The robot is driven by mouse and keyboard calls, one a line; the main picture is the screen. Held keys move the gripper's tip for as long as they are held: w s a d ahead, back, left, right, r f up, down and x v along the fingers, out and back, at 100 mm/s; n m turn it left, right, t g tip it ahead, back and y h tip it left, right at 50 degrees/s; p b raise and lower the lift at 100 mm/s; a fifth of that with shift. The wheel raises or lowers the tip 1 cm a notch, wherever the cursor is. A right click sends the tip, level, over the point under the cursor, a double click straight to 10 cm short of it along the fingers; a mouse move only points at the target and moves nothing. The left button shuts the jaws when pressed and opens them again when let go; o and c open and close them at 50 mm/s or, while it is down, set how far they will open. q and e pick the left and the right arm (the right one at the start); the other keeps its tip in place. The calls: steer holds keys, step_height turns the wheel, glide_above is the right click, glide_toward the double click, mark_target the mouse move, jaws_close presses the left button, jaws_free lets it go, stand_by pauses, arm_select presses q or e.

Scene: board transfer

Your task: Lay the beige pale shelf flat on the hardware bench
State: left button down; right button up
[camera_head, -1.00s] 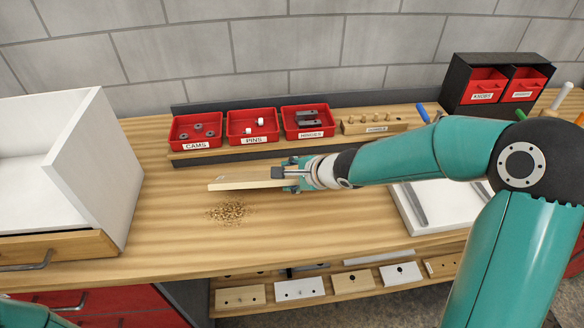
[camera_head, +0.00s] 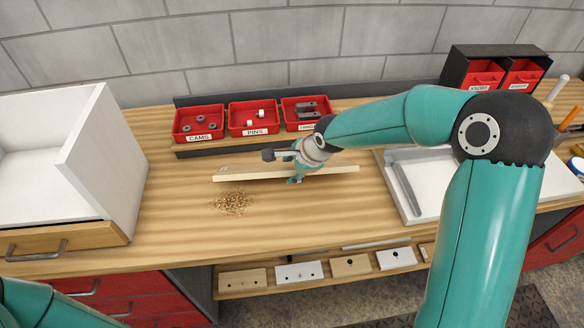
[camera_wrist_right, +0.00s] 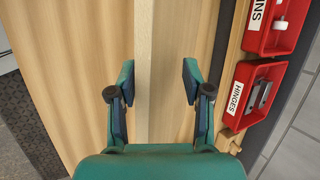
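The beige pale shelf (camera_head: 335,170) shows in the head view as a long, narrow pale strip at the middle of the hardware bench (camera_head: 180,245). I cannot tell whether it lies flat or stands on edge, or whether it touches the bench. My right gripper (camera_head: 282,167) is over its middle and hides part of it. In the right wrist view my right gripper (camera_wrist_right: 154,82) has its fingers wide apart, one on each side of the pale strip (camera_wrist_right: 143,70), with gaps between. My left gripper is out of view.
Red bins for cams (camera_head: 198,123), pins (camera_head: 254,117) and hinges (camera_head: 306,112) stand behind the shelf. A white cabinet (camera_head: 100,150) is at left, a white tray (camera_head: 428,212) at right. Wood shavings (camera_head: 230,203) lie in front. The bench front is mostly clear.

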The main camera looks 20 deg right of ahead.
steer(key=shift+r, duration=0.1)
steer(key=shift+s+d+r+b, duration=0.1)
steer(key=shift+s+d+b, duration=0.15)
steer(key=shift+s+b, duration=0.2)
steer(key=shift+s+d+r, duration=0.15)
steer(key=shift+s+r, duration=0.1)
steer(key=shift+s, duration=0.25)
steer(key=shift+s+d+r, duration=0.1)
steer(key=shift+s+r, duration=0.1)
steer(key=shift+s, duration=0.3)
steer(key=o, duration=0.6)
steer(key=shift+c, duration=0.2)
step_height(320, 180, up, 8)
steer(key=s+p, duration=0.1)
steer(key=p, duration=0.1)
steer(key=shift+s+d+f, duration=0.2)
